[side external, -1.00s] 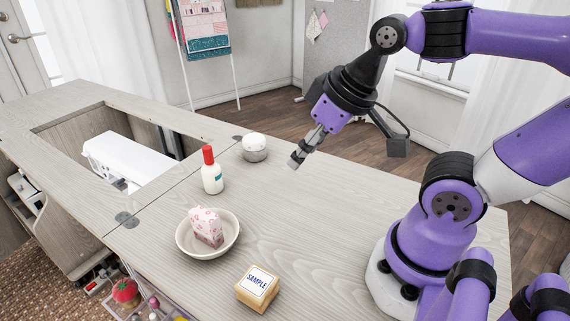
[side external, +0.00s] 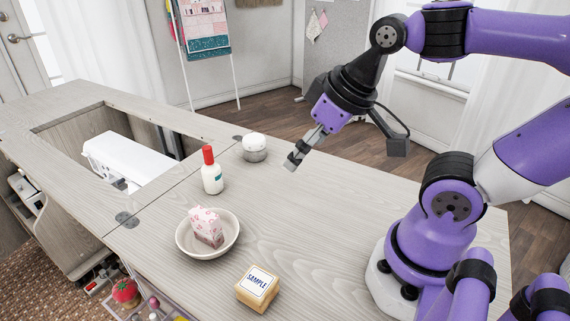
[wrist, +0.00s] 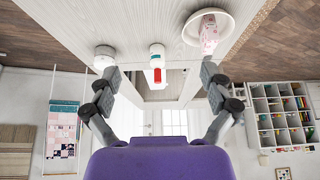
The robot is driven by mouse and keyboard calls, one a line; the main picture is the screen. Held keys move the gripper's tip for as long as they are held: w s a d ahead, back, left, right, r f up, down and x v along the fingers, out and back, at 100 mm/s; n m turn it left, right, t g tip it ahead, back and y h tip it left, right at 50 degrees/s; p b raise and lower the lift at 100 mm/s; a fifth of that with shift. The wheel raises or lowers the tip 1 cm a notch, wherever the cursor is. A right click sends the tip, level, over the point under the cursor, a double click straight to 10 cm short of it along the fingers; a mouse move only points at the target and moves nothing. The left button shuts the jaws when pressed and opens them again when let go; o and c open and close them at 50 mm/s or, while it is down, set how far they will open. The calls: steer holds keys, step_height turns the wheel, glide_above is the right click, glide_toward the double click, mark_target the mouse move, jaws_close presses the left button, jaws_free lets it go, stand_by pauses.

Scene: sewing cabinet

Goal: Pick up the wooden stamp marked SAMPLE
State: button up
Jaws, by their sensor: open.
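The wooden stamp marked SAMPLE (side external: 257,288) sits on the table near its front edge in the side external view, its white label facing up. It does not show in the wrist view. My gripper (side external: 292,162) is above the table, well behind and up from the stamp. In the wrist view my gripper (wrist: 160,82) has its two fingers spread wide apart, with nothing between them.
A shallow bowl (side external: 181,243) holding a pink patterned carton (side external: 206,227) stands left of the stamp. A white bottle with a red cap (side external: 212,172) and a small white-topped round pot (side external: 254,147) stand farther back.

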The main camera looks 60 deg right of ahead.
steer(key=a+f+g, duration=0.1)
steer(key=a+f, duration=0.1)
steer(key=a, duration=0.2)
steer(key=a+f+g, duration=0.2)
steer(key=a, duration=0.3)
steer(key=a+f+g, duration=0.2)
steer(key=a, duration=0.2)
steer(key=shift+w+a+f, duration=0.15)
steer(key=shift+w+a, duration=0.05)
steer(key=shift+a, duration=0.1)
glide_above(253, 279)
steer(key=shift+g, duration=0.3)
steer(key=f, duration=0.4)
steer(key=shift+s+d+f, duration=0.15)
steer(key=shift+s+f, duration=0.2)
steer(key=f, duration=0.6)
steer(key=shift+w, duration=0.35)
steer(key=c, duration=1.2)
